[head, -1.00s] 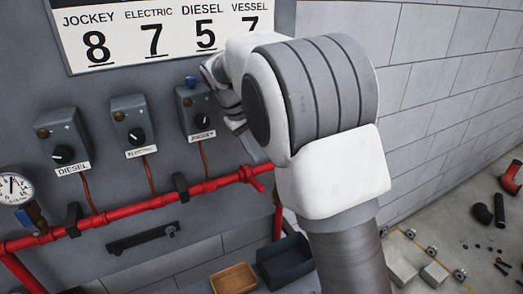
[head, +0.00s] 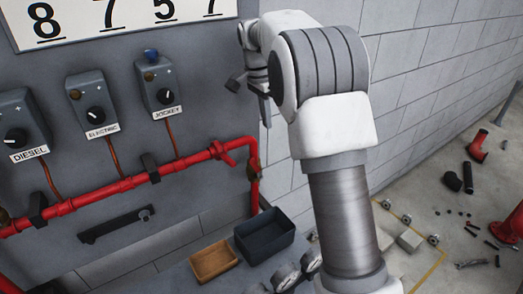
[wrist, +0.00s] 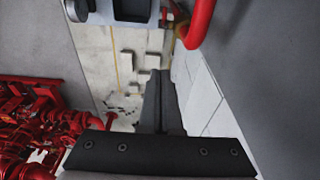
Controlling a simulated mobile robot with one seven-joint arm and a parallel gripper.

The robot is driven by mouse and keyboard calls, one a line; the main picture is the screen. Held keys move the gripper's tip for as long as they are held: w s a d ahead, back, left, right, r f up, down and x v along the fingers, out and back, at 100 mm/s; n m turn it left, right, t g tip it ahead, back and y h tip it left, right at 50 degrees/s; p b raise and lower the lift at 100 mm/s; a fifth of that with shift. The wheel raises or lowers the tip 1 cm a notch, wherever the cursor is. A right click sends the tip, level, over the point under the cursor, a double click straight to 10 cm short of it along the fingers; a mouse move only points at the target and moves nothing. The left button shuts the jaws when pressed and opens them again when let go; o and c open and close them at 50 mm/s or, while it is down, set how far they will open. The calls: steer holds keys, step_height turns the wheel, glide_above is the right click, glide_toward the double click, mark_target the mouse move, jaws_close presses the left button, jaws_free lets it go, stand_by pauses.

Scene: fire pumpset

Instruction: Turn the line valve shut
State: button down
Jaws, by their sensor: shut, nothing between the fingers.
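The line valve (head: 224,152) is a red fitting with a short red handle on the red pipe (head: 110,188), near its right end where the pipe bends down. My gripper (head: 264,108) is above and to the right of the valve, apart from it, and is partly hidden by my wrist. In the wrist view my gripper (wrist: 158,100) points downward with its dark fingers together and nothing between them. A red pipe bend (wrist: 203,22) shows at the upper right there, clear of the fingers. The valve handle cannot be made out in that view.
Diesel (head: 20,130), electric (head: 93,104) and jockey (head: 158,86) switch boxes hang on the grey panel above the pipe. A wooden tray (head: 214,262) and a dark bin (head: 265,236) stand below. Red pump piping (wrist: 40,125) lies left in the wrist view.

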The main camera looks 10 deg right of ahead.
glide_above(257, 169)
steer(key=w+d, duration=0.2)
steer(key=d, duration=0.2)
step_height(257, 169, down, 10)
steer(key=shift+s+a+f, duration=0.2)
steer(key=shift+a, duration=0.3)
steer(key=shift+s+a+f, duration=0.2)
steer(key=shift+a+f, duration=0.05)
steer(key=shift+a, duration=0.25)
steer(key=shift+s+a+f, duration=0.2)
steer(key=shift+a, duration=0.3)
